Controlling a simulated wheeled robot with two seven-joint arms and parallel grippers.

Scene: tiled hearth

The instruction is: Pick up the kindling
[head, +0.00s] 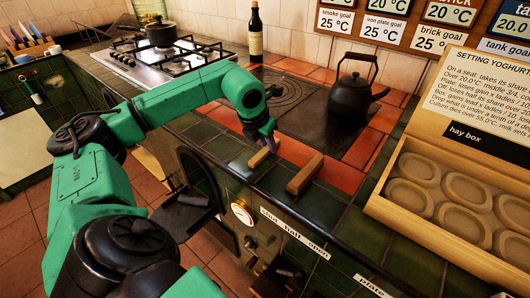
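Two pale wooden sticks, which look like the kindling, lie on the dark green tiled edge of the hearth. The larger stick (305,174) lies at an angle and is clear of any gripper. The smaller stick (259,157) lies to its left. My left gripper (267,142) points down at the smaller stick, its dark fingertips at or just above that stick's right end. I cannot tell whether the fingers touch it or how far they are apart. My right gripper is not in view.
A black kettle (352,97) stands on the dark hotplate behind the sticks. A wooden hay box (447,232) with round hollows is at right. A bottle (256,35) and a gas hob (157,57) with a pot (161,34) are behind. An open stove door (185,213) hangs below.

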